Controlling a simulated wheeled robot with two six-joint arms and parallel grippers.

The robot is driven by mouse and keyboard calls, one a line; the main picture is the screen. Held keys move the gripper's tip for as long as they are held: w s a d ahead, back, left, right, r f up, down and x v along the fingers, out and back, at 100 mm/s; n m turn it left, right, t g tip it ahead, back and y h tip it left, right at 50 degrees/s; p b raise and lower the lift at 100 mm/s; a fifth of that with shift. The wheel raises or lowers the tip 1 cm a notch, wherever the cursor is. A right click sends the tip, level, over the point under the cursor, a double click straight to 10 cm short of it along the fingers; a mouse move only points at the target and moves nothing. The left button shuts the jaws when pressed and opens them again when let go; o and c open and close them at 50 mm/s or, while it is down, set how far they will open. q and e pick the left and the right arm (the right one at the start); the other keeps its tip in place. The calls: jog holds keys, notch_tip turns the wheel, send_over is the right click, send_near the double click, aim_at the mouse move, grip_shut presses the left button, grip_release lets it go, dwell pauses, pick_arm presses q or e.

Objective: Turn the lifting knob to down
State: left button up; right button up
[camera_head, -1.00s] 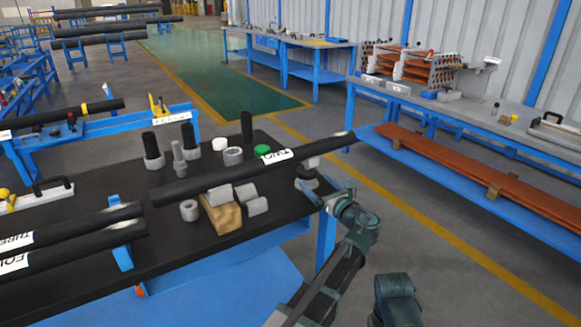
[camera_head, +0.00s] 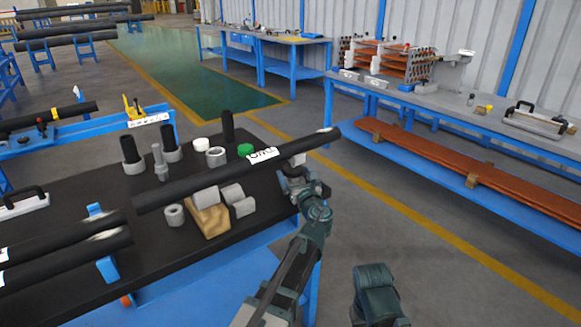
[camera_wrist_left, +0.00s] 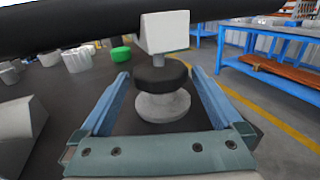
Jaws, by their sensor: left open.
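The lifting knob (camera_wrist_left: 160,74) is a dark round disc below a white pipe support block (camera_wrist_left: 165,32), above a round grey base (camera_wrist_left: 163,106). My left gripper (camera_wrist_left: 160,72) is open, with one finger on each side of the knob and visible gaps between. In the head view my left gripper (camera_head: 303,186) is at the table's right edge and mostly hides the knob and base. My right gripper does not show.
The black-topped table (camera_head: 75,255) carries grey fittings (camera_head: 215,157), a green cap (camera_head: 245,150), a wooden block (camera_head: 209,219) and more pipes (camera_head: 75,249). The pipe passes close above my left gripper. Open floor lies right of the table, before a long blue bench (camera_head: 450,110).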

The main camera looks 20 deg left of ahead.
aim_at(291, 166)
pick_arm(q)
jog(key=shift+x, duration=2.65)
jog(key=c, duration=1.2)
